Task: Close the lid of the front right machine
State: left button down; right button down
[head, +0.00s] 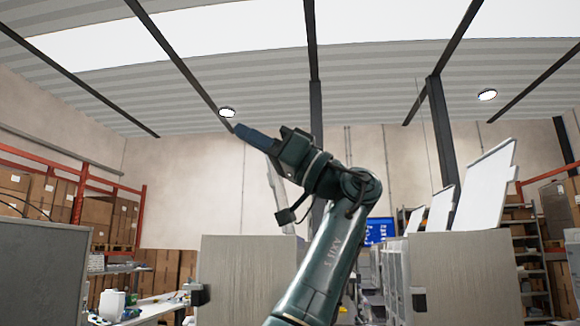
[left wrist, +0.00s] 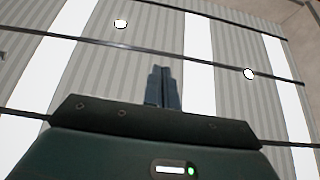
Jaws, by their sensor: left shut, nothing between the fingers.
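The front right machine (head: 467,280) is a grey cabinet at the right in the head view. Its large white lid (head: 485,187) stands raised and tilted above it. My left gripper (head: 238,128) is high up, left of the middle, pointing up and left, well apart from that lid. In the left wrist view its fingers (left wrist: 163,85) are together and empty, with only the ceiling behind them. My right gripper is in neither view.
More raised white lids (head: 440,210) stand behind the front right machine. Another grey cabinet (head: 243,270) stands left of my arm, partly hidden by it. A table (head: 155,308) with bottles and shelves of boxes (head: 110,215) are at the left. The air around the gripper is clear.

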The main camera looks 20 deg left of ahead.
aim_at(276, 181)
jog(key=i, duration=1.25)
